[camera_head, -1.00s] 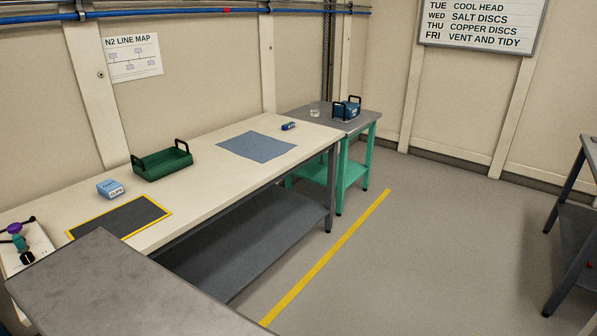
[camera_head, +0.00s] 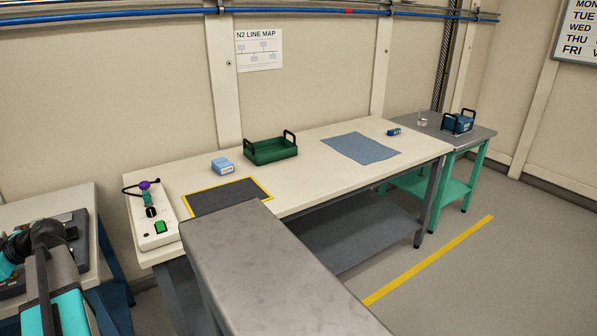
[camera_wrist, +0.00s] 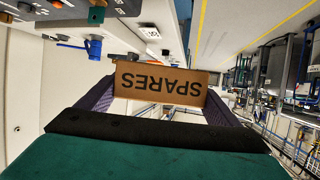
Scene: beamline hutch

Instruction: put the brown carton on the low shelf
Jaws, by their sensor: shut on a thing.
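The brown carton (camera_wrist: 160,84), marked SPARES, is held between the fingers of my gripper (camera_wrist: 163,98) in the wrist view. Its lettering appears upside down there. My gripper is shut on it, with one dark finger at each side. The head view does not show the carton or the gripper. A low grey shelf (camera_head: 360,235) runs under the long cream bench in the head view, and its visible part looks bare. A green low shelf (camera_head: 423,187) sits under the small table at the right. I cannot tell which shelf the task means.
A grey-topped surface (camera_head: 270,255) stands in front of the cream bench (camera_head: 310,190) and hides part of the grey shelf. A green tray (camera_head: 270,151), a blue box (camera_head: 222,166) and a blue mat (camera_head: 361,148) lie on the bench. Floor by the yellow line (camera_head: 430,260) is clear.

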